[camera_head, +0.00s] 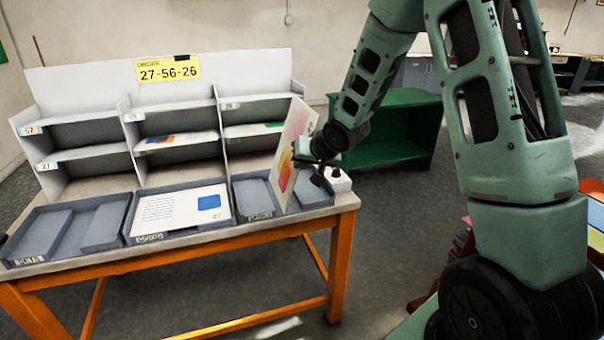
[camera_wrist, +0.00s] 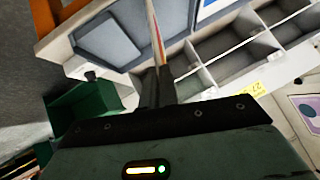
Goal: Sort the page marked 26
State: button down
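My gripper (camera_head: 322,165) is shut on a page (camera_head: 292,154) with a pink, orange and yellow print, held upright above the right-hand tray. In the wrist view the page (camera_wrist: 156,35) shows edge-on between the fingers (camera_wrist: 158,88). No number is readable on it. Another page (camera_head: 180,211) with text and a blue square lies in the middle tray; its small corner number is unclear. A yellow sign (camera_head: 168,70) reads 27-56-26. The right tray (camera_head: 262,215) is partly hidden by the held page, and the left tray (camera_head: 28,262) is empty.
A grey sorting rack (camera_head: 77,134) stands behind the trays on an orange-legged table (camera_head: 342,250). Pages lie in its middle and right slots. A small white object (camera_head: 341,181) sits at the table's right corner. A green shelf (camera_head: 400,150) stands behind.

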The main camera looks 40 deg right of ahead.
jog(key=shift+a+f+n+g+h+b, duration=0.1)
jog(key=shift+f+n+g+h+b, duration=0.25)
jog(key=shift+b, duration=1.4)
jog(key=shift+a+f+n+t+h+b, duration=0.1)
jog(key=shift+n+h+b, duration=0.3)
jog(key=shift+b, duration=1.35)
jog(key=h+b, duration=0.1)
jog(key=b, duration=0.3)
jog(key=shift+w+d, duration=0.1)
jog(key=shift+w, duration=0.05)
jog(key=shift+r+b, duration=0.1)
jog(key=shift+b, duration=0.65)
jog(key=shift+r+b, duration=0.1)
jog(key=shift+b, duration=0.2)
jog(key=shift+d+r+g, duration=0.1)
jog(key=shift+r+g, duration=0.15)
